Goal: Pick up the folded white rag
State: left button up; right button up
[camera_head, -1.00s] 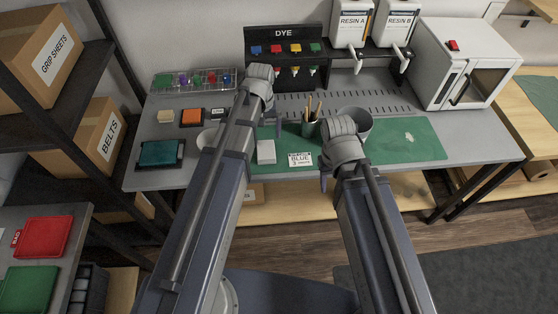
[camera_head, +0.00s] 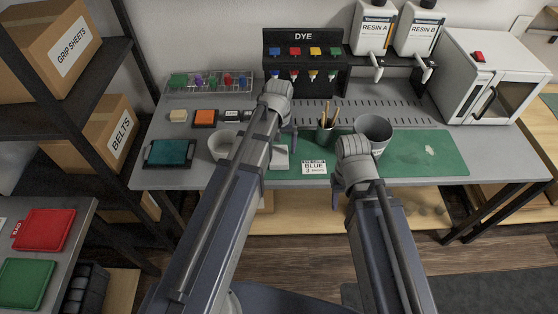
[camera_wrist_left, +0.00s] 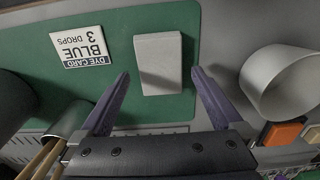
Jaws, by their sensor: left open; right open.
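The folded white rag (camera_head: 280,159) lies flat on the green mat (camera_head: 435,165) on the grey workbench. In the head view my left arm partly covers it. In the left wrist view the whole rag (camera_wrist_left: 158,63) shows as a pale rectangular pad. My left gripper (camera_wrist_left: 160,73) is open, with its purple fingertips on either side of the rag's near end as seen there; whether they touch it or how high they are I cannot tell. My right gripper (camera_head: 336,196) is open and empty near the mat's front edge, right of the rag.
A blue dye card (camera_head: 314,167) lies right of the rag. A white bowl (camera_head: 224,146) stands left of it. A pencil cup (camera_head: 326,134) and a grey bin (camera_head: 373,132) stand behind. The mat's right part is mostly clear.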

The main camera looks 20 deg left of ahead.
aim_at(279, 154)
pick_arm(q)
notch_tip(279, 154, down, 3)
jog(key=shift+b, duration=1)
jog(key=shift+r, duration=0.1)
pick_arm(e)
notch_tip(279, 154, down, 3)
jog(key=shift+r, duration=0.1)
pick_arm(q)
jog(key=shift+c, duration=0.2)
jog(key=c, duration=1.3)
jog(key=shift+o, duration=0.2)
notch_tip(279, 154, up, 10)
jog(key=p, duration=1)
pick_arm(e)
notch_tip(279, 154, up, 10)
